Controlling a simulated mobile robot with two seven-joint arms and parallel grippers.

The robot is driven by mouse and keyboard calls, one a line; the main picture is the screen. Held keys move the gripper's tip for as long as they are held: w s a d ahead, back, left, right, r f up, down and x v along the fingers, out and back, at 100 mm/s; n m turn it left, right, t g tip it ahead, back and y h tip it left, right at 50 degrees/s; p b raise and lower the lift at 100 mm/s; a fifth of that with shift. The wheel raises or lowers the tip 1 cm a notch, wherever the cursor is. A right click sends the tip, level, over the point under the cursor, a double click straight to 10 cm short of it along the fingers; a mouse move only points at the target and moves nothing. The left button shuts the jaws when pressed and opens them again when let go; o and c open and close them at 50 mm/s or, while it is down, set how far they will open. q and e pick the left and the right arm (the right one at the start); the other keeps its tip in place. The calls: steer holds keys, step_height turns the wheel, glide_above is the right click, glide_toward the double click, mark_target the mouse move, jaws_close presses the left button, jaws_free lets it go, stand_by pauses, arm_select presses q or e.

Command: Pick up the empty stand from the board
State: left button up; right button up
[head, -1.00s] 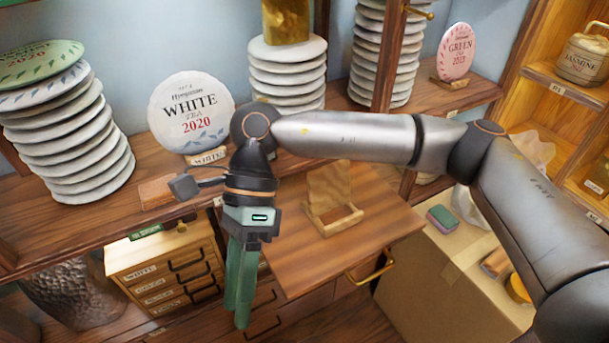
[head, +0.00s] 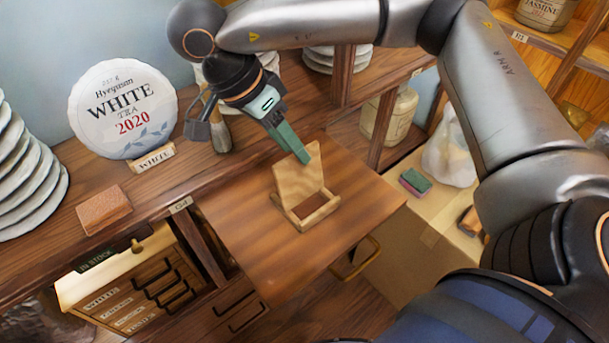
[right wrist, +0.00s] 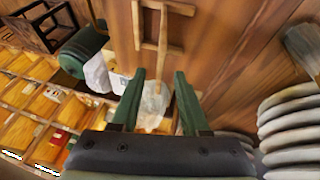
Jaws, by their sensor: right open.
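The empty wooden stand (head: 304,202) stands on the pull-out board (head: 245,235), with its back plate upright and its low frame towards me. In the right wrist view the stand (right wrist: 163,38) lies ahead of the fingertips, at the top of the picture. My right gripper (head: 304,158) comes down from the upper left, and its green fingers overlap the top of the back plate in the head view. The right wrist view shows the fingers (right wrist: 159,78) spread, with nothing gripped between them. Whether they touch the stand I cannot tell. My left gripper is out of view.
A white tea cake (head: 122,108) stands on the shelf behind a WHITE label. A brown block (head: 104,210) and stacked pale cakes (head: 25,180) are at left. A small drawer cabinet (head: 135,280) is below. A cardboard box (head: 425,240) with a sponge (head: 415,181) is at right.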

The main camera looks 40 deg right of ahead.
mark_target(306, 170)
steer(key=shift+p+x, duration=0.35)
steer(key=shift+x, duration=2.5)
steer(key=shift+d+r, duration=0.1)
steer(key=shift+d, duration=0.05)
jaws_close()
